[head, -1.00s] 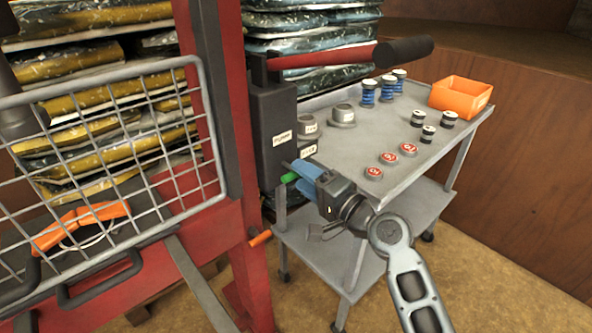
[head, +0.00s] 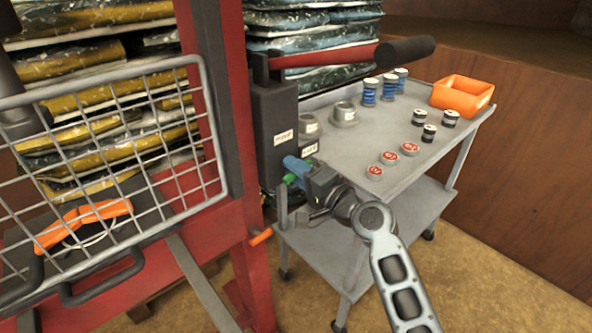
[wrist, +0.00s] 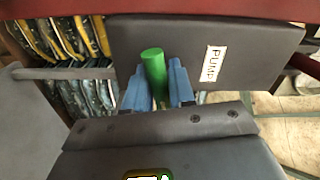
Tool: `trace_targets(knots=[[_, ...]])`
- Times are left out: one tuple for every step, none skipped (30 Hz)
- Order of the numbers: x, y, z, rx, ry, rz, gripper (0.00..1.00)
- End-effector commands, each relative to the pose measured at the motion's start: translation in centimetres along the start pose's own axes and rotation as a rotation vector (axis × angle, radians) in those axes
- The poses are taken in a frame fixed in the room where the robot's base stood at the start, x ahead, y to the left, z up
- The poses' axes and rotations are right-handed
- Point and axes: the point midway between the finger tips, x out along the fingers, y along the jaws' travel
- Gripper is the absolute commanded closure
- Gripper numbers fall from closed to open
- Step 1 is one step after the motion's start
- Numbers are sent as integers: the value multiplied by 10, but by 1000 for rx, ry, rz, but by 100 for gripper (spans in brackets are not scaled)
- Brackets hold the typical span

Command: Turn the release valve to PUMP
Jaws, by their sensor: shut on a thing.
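The release valve's green handle (head: 289,180) shows at the lower part of the dark pump housing (head: 272,115). In the wrist view the green handle (wrist: 154,72) stands between the two blue fingers of my gripper (wrist: 157,88). My gripper (head: 297,170) is shut on the handle, and its fingers hide part of it in the head view. A white PUMP label (wrist: 210,63) is on the housing, to the right of the handle in the wrist view. A second label (head: 310,149) sits beside it in the head view; its text is too small to read.
A red pump lever with a black grip (head: 405,50) extends above. A grey cart (head: 345,165) with spools, tins and an orange bin (head: 462,96) stands close behind my gripper.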

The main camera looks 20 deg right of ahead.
Motion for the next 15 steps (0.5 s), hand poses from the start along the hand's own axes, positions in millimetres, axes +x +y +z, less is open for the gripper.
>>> trace_targets(knots=[[0, 0, 0, 0, 1, 1, 92], [0, 0, 0, 0, 1, 1, 95], [0, 0, 0, 0, 1, 1, 99], [0, 0, 0, 0, 1, 1, 100], [0, 1, 0, 0, 1, 1, 100], [0, 0, 0, 0, 1, 1, 100], [0, 1, 0, 0, 1, 1, 100], [0, 1, 0, -1, 1, 1, 100], [0, 1, 0, -3, 1, 1, 100], [0, 1, 0, -6, 1, 1, 100], [0, 1, 0, -10, 1, 1, 100], [0, 2, 0, -17, 1, 1, 100], [0, 2, 0, -24, 1, 1, 100], [0, 2, 0, -33, 1, 1, 100], [0, 3, 0, -47, 2, 1, 100]])
